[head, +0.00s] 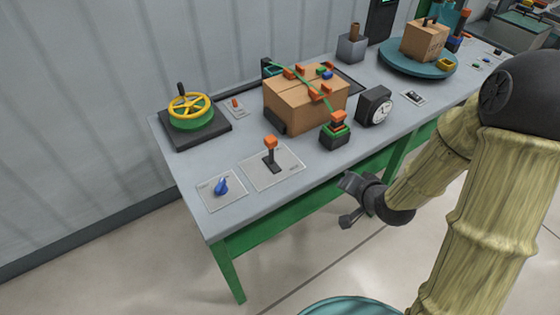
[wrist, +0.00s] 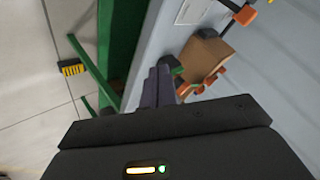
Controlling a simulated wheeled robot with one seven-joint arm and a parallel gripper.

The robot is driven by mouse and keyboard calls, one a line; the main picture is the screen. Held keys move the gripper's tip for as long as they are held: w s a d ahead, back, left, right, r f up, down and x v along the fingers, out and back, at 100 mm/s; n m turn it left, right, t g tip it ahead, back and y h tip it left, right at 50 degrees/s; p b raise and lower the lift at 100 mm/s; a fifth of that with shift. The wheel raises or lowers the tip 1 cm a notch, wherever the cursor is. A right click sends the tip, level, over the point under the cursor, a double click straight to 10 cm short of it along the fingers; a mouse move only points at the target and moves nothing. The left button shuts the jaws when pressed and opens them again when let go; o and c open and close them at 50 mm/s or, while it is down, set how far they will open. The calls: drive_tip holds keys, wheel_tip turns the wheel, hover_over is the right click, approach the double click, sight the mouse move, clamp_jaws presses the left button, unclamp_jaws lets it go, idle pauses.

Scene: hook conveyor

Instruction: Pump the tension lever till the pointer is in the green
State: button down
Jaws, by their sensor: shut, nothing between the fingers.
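A short black lever with an orange knob (head: 270,145) stands near upright on a pale plate near the table's front edge. A second orange-topped handle (head: 338,117) sits on a green and black block (head: 335,135) beside the strapped box. A round white dial in a black housing (head: 377,106) stands right of it. Its pointer and any green band are too small to read. My gripper (head: 350,183) is shut and empty, off the table's front edge, to the right of and apart from both handles. Its fingers also show in the wrist view (wrist: 158,80).
A cardboard box (head: 300,100) with a green strap and orange clips stands mid-table. A yellow handwheel (head: 190,106) is at left, a blue knob (head: 222,185) at the front left. A turntable (head: 415,64) bears another box.

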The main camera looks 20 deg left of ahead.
sight(275, 145)
drive_tip(key=s+a+f+m+t+y+b, duration=0.1)
drive_tip(key=a+f+m+t+y+b, duration=0.1)
drive_tip(key=a+m+y+b, duration=0.3)
drive_tip(key=a+m+t+y, duration=0.1)
drive_tip(key=a+y, duration=0.2)
drive_tip(key=a, duration=0.2)
drive_tip(key=shift+f+b, duration=0.15)
drive_tip(key=shift+b, duration=0.15)
drive_tip(key=p+x, duration=0.1)
drive_tip(key=x, duration=0.6)
drive_tip(key=p+x, duration=0.2)
drive_tip(key=x, duration=0.5)
drive_tip(key=shift+d+r, duration=0.1)
drive_tip(key=shift+r, duration=0.15)
